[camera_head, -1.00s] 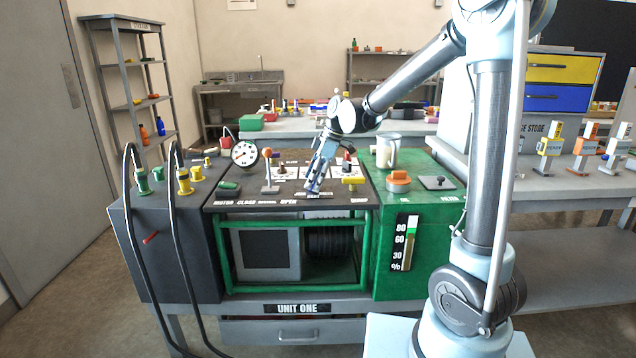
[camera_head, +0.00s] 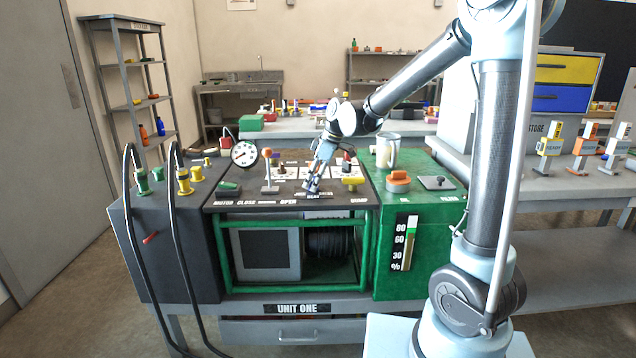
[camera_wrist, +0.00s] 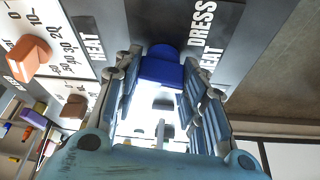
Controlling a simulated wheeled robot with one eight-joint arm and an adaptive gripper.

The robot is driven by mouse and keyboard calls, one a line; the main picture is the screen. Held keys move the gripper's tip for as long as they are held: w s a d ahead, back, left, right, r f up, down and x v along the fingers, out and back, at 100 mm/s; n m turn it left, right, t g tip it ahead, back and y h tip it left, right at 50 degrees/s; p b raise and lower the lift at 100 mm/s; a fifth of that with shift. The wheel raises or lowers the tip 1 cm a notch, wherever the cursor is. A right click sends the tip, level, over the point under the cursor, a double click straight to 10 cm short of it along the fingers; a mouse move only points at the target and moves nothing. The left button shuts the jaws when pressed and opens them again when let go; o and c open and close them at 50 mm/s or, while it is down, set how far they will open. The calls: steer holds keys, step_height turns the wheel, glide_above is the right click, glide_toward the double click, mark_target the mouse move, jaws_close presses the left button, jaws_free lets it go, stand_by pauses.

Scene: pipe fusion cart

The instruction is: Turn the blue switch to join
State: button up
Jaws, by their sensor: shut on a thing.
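The blue switch (camera_wrist: 162,68) shows in the wrist view as a blue knob between the fingertips of my gripper (camera_wrist: 163,80). My gripper is shut on it, with one finger on each side. Labels reading HEAT and DRESS are printed on the dark panel around the switch. In the head view my gripper (camera_head: 311,187) points down at the front middle of the panel top (camera_head: 235,203), and it hides the switch there. I cannot read a JOIN mark in either view.
On the panel, an orange-knobbed lever (camera_head: 268,170) stands left of my gripper and a yellow knob (camera_head: 352,184) right of it. A pressure gauge (camera_head: 244,154) is at back left. An orange knob (camera_head: 399,181) and a clear jug (camera_head: 387,152) stand on the green cabinet (camera_head: 435,215).

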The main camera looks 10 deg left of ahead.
steer(key=shift+w+m, duration=0.1)
steer(key=shift+m, duration=0.4)
steer(key=shift+m+t, duration=0.8)
steer(key=shift+m, duration=0.6)
steer(key=shift+m+t+h, duration=0.3)
steer(key=shift+m+t, duration=0.2)
steer(key=shift+m, duration=1)
steer(key=o, duration=1.8)
